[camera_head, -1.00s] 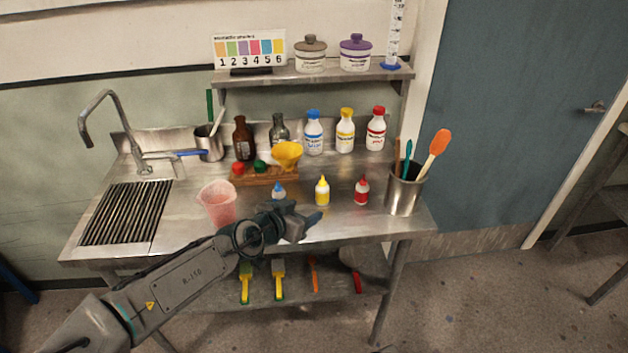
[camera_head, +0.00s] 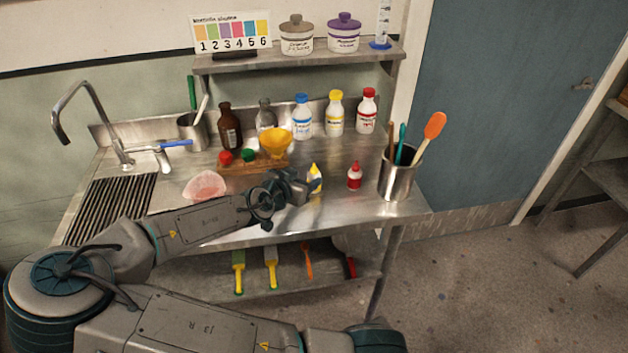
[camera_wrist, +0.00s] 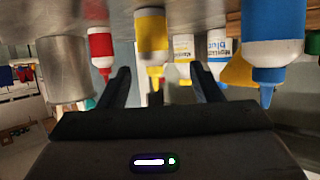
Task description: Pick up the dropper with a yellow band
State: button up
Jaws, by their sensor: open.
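The dropper with a yellow band (camera_head: 315,172) stands on the steel bench, partly hidden by my gripper (camera_head: 304,189) in the head view. In the wrist view, which is upside down, the yellow-banded dropper (camera_wrist: 151,36) appears ahead, between the lines of my open fingers (camera_wrist: 160,80). The gripper is empty; whether the fingers reach around the dropper is hard to tell. A red dropper (camera_head: 354,177) stands to its right. The blue dropper (camera_wrist: 273,40) shows in the wrist view but is hidden behind my arm in the head view.
A steel pot of utensils (camera_head: 397,180) stands at the bench's right end. A yellow funnel (camera_head: 276,142) and several bottles (camera_head: 335,113) stand farther back. Bench space between the red dropper and front edge is clear.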

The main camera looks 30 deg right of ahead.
aim_at(311, 177)
jog(key=shift+s+f+p+x, duration=0.1)
jog(key=shift+s+p+x, duration=0.05)
jog(key=shift+x, duration=0.55)
jog(key=shift+s+f+p+x, duration=0.1)
jog(key=shift+p+x, duration=0.1)
jog(key=shift+x, duration=0.55)
jog(key=shift+s+f+p+x, duration=0.1)
jog(key=shift+s+p+x, duration=0.05)
jog(key=shift+x, duration=0.55)
jog(key=shift+w+d+f, duration=0.25)
jog(key=shift+w+d, duration=0.1)
jog(key=shift+d, duration=0.2)
jog(key=c, duration=1.1)
